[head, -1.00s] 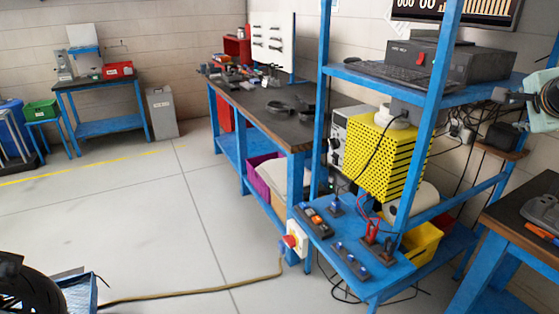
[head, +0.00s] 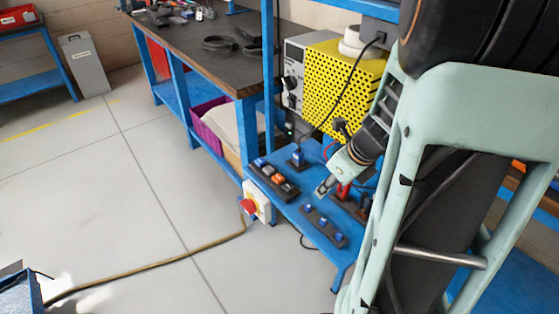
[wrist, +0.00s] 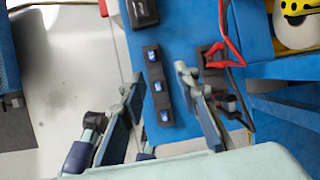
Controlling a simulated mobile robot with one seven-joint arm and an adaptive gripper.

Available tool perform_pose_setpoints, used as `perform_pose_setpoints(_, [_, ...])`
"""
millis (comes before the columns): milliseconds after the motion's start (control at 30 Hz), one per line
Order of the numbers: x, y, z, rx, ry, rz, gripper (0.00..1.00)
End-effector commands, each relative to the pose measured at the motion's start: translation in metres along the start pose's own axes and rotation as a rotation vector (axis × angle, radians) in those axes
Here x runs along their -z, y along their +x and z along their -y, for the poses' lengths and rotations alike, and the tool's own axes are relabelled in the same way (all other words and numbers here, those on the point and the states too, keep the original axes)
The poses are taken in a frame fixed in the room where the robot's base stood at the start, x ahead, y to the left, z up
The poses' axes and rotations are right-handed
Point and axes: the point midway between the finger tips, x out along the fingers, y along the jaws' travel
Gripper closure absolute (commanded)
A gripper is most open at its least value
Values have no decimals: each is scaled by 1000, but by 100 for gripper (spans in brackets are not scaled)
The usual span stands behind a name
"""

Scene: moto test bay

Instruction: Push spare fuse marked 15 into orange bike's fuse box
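My gripper (head: 326,188) is above the shelf, just beyond the strip in the head view. In the wrist view my gripper (wrist: 160,80) is open, its fingers apart on either side of the strip, with nothing held. The orange bike and its fuse box are not seen in the current views.
A block with coloured switches (head: 274,178) and a small blue-topped stand (head: 297,158) share the shelf. Red leads (wrist: 232,42) lie right of the strip. A yellow perforated box (head: 340,85) stands behind. A cable (head: 150,266) crosses the open floor at left.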

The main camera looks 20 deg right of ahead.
Motion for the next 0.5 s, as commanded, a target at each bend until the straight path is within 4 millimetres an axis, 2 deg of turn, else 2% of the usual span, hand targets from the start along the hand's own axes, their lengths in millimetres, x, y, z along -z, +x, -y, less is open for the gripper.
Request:
perform_pose_setpoints(133, [9, 12, -19, -46, 61, -14, 71])
perform_pose_setpoints(500, [9, 16, -20, -49, 65, -15, 71])
